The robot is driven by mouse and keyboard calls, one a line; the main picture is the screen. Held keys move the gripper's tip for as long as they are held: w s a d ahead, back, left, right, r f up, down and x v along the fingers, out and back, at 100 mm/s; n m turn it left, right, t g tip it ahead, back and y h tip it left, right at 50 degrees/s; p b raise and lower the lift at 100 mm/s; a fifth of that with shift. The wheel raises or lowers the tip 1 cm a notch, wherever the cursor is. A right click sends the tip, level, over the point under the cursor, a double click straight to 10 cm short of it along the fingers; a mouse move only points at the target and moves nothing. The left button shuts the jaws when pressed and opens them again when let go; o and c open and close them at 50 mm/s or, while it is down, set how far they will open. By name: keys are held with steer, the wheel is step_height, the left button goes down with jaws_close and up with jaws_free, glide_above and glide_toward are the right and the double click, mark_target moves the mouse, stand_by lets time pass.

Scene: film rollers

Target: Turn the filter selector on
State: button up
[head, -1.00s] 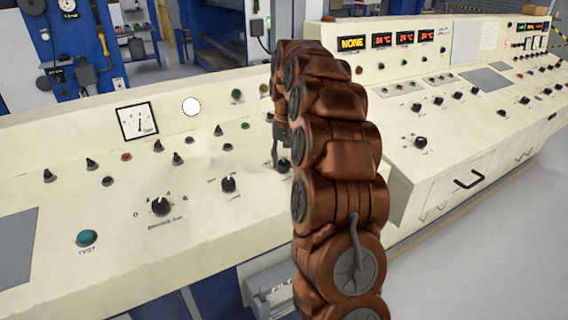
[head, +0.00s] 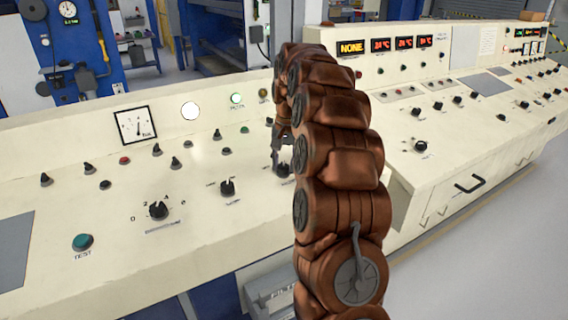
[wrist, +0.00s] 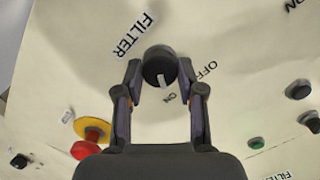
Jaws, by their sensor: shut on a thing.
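The filter selector is a round black knob (wrist: 159,65) with a white pointer mark, on the cream panel between the FILTER, OFF and ON labels in the wrist view. Its pointer is toward the ON label (wrist: 168,97), away from the OFF label (wrist: 210,71). My gripper (wrist: 160,78) is shut on the knob, one finger on each side. In the head view my gripper (head: 277,155) reaches down to the knob (head: 284,170), partly hidden by my arm. A green lamp (head: 237,99) above on the panel is lit.
A red emergency button on a yellow base (wrist: 88,140) stands left of my gripper in the wrist view. Other selectors (head: 227,188) and a green TEST button (head: 82,242) are on the same sloping panel. A second console section (head: 450,150) extends to the right.

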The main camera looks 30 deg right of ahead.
mark_target(286, 165)
steer(key=o, duration=1.1)
steer(key=shift+o, duration=0.2)
steer(key=r, duration=0.6)
steer(key=shift+d+r, duration=0.25)
steer(key=shift+s+r, duration=0.15)
steer(key=shift+r, duration=0.35)
